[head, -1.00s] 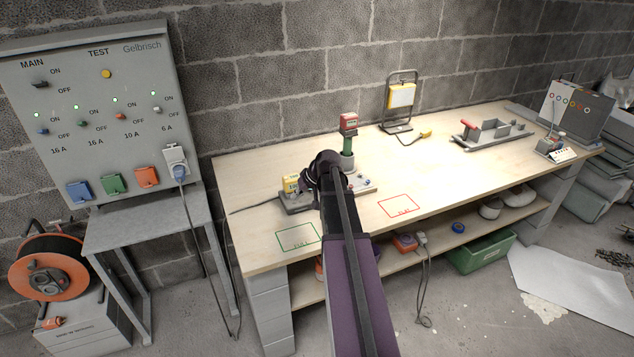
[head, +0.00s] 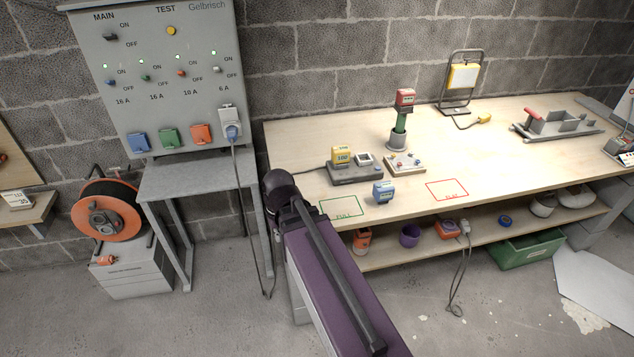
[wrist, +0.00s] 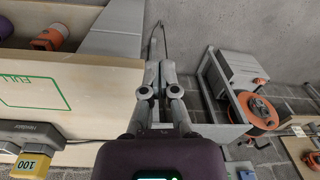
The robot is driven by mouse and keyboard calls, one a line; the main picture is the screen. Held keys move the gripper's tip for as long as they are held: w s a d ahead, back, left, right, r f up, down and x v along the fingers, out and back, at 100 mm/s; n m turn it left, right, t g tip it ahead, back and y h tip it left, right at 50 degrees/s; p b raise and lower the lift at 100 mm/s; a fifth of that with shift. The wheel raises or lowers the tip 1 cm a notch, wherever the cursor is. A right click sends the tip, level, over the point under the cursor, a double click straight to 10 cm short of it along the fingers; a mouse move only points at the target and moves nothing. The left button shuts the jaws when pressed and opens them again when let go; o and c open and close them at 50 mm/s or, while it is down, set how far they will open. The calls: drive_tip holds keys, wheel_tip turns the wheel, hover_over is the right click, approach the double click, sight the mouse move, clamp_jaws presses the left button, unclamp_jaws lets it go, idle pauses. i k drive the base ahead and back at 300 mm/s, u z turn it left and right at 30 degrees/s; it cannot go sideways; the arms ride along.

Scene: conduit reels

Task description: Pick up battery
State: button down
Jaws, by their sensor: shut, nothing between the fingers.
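Three battery-like blocks show in the head view. A yellow battery (head: 341,156) marked 100 sits in a dark charger (head: 356,174) on the bench. A blue battery (head: 383,192) stands on the bench in front of the charger. A red battery (head: 405,98) tops a green tool (head: 400,122) standing in a grey cup. My gripper is shut and empty in the wrist view (wrist: 158,72), pointing past the bench's left end. The yellow battery (wrist: 31,165) and charger (wrist: 28,134) show at that view's lower left, apart from my fingers. My arm hides the fingers in the head view.
The bench top has a green FULL outline (head: 343,208) and a red outline (head: 447,190). A grey stand (head: 196,179) under the switch panel (head: 160,80) and an orange cable reel (head: 105,220) are left of the bench. A cable hangs between stand and bench.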

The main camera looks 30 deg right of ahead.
sight(342, 155)
drive_tip(key=k, duration=1.3)
drive_tip(key=u, duration=0.4)
drive_tip(key=i, duration=1.6)
drive_tip(key=z, duration=0.4)
